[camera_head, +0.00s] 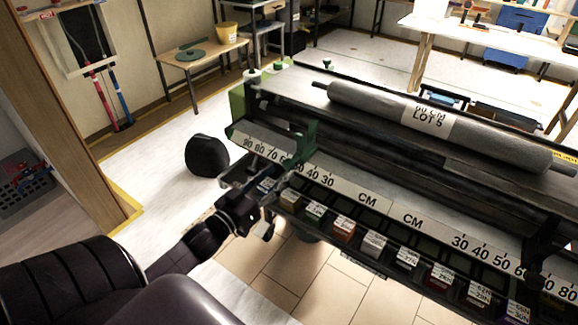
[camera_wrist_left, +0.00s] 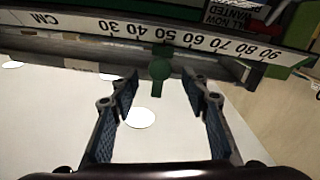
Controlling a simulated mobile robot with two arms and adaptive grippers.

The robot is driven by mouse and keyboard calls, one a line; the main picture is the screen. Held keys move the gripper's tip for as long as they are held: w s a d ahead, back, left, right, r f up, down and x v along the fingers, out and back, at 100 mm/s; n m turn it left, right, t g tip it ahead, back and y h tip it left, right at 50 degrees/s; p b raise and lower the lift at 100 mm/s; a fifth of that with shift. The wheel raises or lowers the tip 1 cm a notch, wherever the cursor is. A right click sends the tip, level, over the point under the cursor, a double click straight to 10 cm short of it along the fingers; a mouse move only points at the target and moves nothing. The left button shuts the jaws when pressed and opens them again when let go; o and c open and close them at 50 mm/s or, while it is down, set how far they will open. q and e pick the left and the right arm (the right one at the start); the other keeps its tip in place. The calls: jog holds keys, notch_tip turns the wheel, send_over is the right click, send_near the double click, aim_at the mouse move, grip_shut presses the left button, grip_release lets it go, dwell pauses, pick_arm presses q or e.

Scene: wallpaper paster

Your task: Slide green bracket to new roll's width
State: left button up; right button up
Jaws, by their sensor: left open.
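The green bracket (camera_head: 302,146) sits on the left half of the paster's CM scale (camera_head: 345,190), covering the scale around the 50 mark. In the left wrist view its green tab (camera_wrist_left: 160,72) hangs down between and just beyond my fingertips. My left gripper (camera_head: 258,182) is below and in front of the bracket, open, with a finger (camera_wrist_left: 128,92) on each side of the tab and visible gaps. The grey roll (camera_head: 490,143) lies across the top of the machine, with a white label (camera_head: 430,117) that seems to read 60 CM, LOT 5. My right gripper is out of view.
Several small labelled boxes (camera_head: 373,243) line the machine's front below the scale. A black round object (camera_head: 207,156) is left of the machine. A small wooden table (camera_head: 203,62) with a yellow bucket (camera_head: 228,32) stands behind. The floor (camera_head: 165,140) at the left is mostly clear.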

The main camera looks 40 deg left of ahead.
aim_at(286, 167)
pick_arm(q)
jog(key=w, duration=0.5)
jog(key=shift+w, duration=0.35)
grip_shut()
